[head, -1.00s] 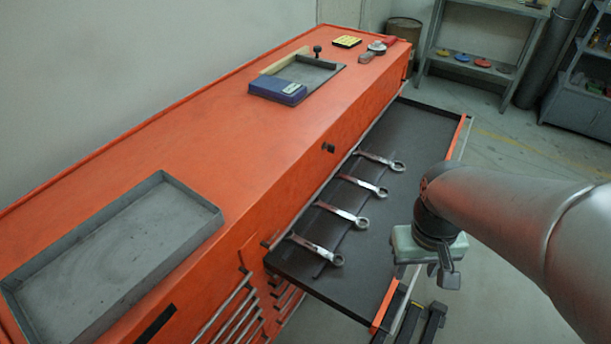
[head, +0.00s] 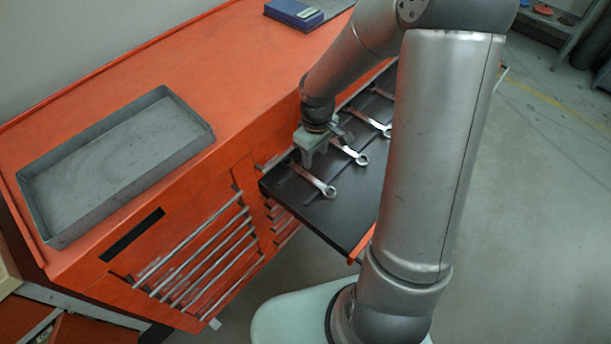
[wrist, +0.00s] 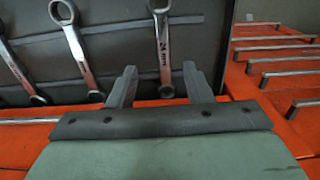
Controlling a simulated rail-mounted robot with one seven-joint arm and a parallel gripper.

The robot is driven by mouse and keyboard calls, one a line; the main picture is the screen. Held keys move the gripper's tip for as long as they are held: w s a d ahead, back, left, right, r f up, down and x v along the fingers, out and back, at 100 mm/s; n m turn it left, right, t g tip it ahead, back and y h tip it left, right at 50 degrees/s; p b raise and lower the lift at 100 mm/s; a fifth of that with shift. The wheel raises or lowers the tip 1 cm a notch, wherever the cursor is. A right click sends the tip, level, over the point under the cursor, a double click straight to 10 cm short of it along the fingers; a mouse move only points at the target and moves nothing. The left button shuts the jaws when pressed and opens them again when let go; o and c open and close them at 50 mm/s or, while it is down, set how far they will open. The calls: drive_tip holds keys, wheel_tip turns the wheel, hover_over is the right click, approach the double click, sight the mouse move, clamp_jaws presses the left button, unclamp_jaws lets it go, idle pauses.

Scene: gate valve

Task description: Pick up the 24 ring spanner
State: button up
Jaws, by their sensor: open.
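The spanner marked 24 (wrist: 164,52) lies in the open drawer, ring end toward the drawer's outer side; it appears to be the nearest spanner in the head view (head: 315,180). My gripper (head: 308,160) is open and empty, near the cabinet-side end of this spanner. In the wrist view the fingers of my gripper (wrist: 160,76) stand on either side of the spanner's lower end. I cannot tell how far above it they are. Other spanners (wrist: 78,50) lie beside it in a row.
The black drawer (head: 340,215) has an orange front edge. A grey tray (head: 120,160) sits on the orange cabinet top (head: 235,60). Closed drawers with long handles (head: 205,255) are on the cabinet's front. A blue case (head: 294,12) lies farther back on the top.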

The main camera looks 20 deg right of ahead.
hover_over(312, 179)
drive_tip(key=f, duration=0.5)
drive_tip(key=shift+d, duration=0.3)
drive_tip(key=shift+a+f, duration=0.15)
drive_tip(key=shift+f, duration=1.2)
drive_tip(key=shift+a+f, duration=0.1)
drive_tip(key=shift+f, duration=1.2)
clamp_jaws()
